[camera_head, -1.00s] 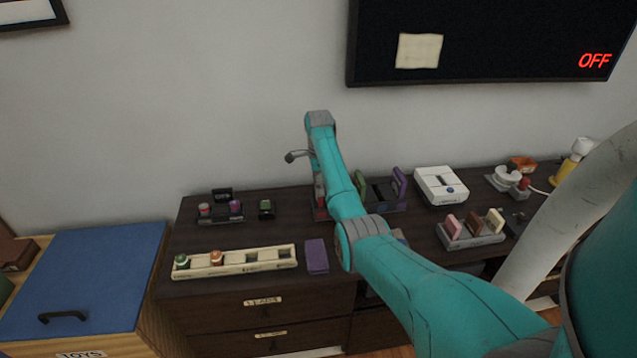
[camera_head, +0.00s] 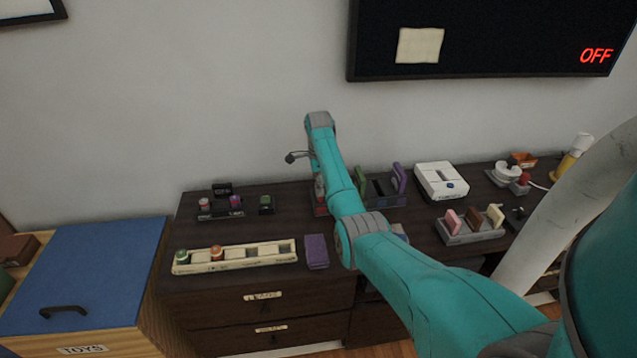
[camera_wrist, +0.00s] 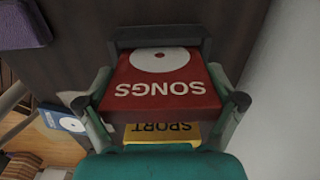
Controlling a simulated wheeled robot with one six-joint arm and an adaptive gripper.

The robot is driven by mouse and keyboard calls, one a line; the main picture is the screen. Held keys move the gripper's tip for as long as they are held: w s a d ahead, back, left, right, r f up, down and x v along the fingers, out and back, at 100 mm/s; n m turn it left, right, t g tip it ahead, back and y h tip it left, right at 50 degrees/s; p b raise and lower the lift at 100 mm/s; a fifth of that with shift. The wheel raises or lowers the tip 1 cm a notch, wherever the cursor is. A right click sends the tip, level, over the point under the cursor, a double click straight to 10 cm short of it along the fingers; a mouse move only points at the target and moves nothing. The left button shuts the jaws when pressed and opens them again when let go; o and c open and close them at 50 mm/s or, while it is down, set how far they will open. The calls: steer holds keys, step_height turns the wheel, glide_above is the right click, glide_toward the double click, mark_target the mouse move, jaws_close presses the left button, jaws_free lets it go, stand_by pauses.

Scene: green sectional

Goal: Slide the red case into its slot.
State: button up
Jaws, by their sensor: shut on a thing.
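The red case (camera_wrist: 160,88), marked SONGS with a white disc, sits between the two fingers of my gripper (camera_wrist: 160,101) in the wrist view. My gripper is shut on it. A dark rack end (camera_wrist: 158,35) borders the case at the top of that view; I cannot tell how deep the case sits. In the head view the red case (camera_head: 319,187) is mostly hidden behind my arm, at the left end of the dark rack (camera_head: 388,203). A yellow case (camera_wrist: 162,132) marked SPORT lies below the red one in the wrist view.
The rack also holds a green case (camera_head: 361,178) and a purple case (camera_head: 399,177). A purple block (camera_head: 316,251) lies on the dresser in front. A cream tray (camera_head: 235,265) is left of it. A white device (camera_head: 441,180) stands right. The wall is close behind.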

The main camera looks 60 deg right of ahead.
steer(key=shift+f, duration=0.6)
steer(key=o, duration=0.8)
steer(key=shift+r, duration=0.1)
step_height(320, 180, up, 7)
steer(key=shift+r, duration=0.2)
